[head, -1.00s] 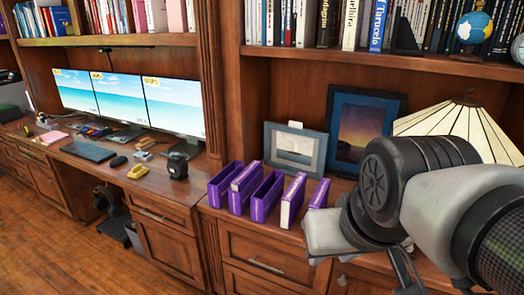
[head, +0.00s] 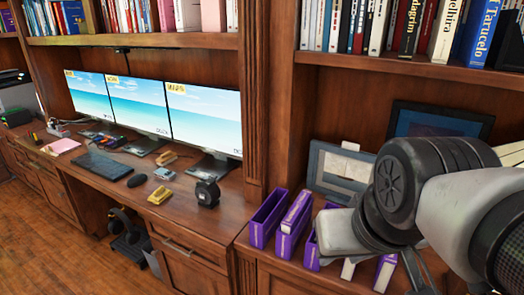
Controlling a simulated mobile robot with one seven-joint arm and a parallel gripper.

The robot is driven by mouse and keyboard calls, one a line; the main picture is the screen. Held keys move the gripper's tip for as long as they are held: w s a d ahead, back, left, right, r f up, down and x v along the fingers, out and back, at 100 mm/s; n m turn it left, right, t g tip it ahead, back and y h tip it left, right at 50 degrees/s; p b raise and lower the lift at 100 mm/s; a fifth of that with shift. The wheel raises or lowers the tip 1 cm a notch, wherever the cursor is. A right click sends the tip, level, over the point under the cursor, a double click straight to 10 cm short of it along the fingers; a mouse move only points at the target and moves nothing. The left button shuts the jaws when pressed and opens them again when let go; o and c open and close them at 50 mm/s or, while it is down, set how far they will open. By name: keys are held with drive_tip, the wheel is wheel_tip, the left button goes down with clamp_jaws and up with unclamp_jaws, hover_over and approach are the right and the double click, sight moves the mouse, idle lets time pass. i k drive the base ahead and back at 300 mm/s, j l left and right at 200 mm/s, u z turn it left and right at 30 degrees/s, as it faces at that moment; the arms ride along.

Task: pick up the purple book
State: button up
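Several purple book-like items stand upright in a row on the wood cabinet top, right of the desk. The leftmost purple item (head: 268,219) looks hollow at the top, and the one beside it (head: 294,212) shows a pale top edge. Another purple item (head: 312,251) is partly behind my arm, and one more (head: 385,271) shows below it. I cannot tell which one is the purple book. My gripper (head: 412,272) is only partly in view at the lower right, in front of the row. Its fingertips are not clear, and I see nothing held.
A grey picture frame (head: 338,172) leans behind the row, and a darker frame (head: 437,120) is behind my arm. Bookshelves are above; open wood floor lies at lower left.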

sight(289, 224)
drive_tip(key=i+j+z, duration=0.1)
drive_tip(key=j+z, duration=0.25)
drive_tip(key=j, duration=0.2)
drive_tip(key=j+z, duration=0.3)
drive_tip(key=j, duration=0.3)
drive_tip(key=j+z, duration=0.35)
drive_tip(key=j, duration=0.2)
drive_tip(key=i, duration=0.35)
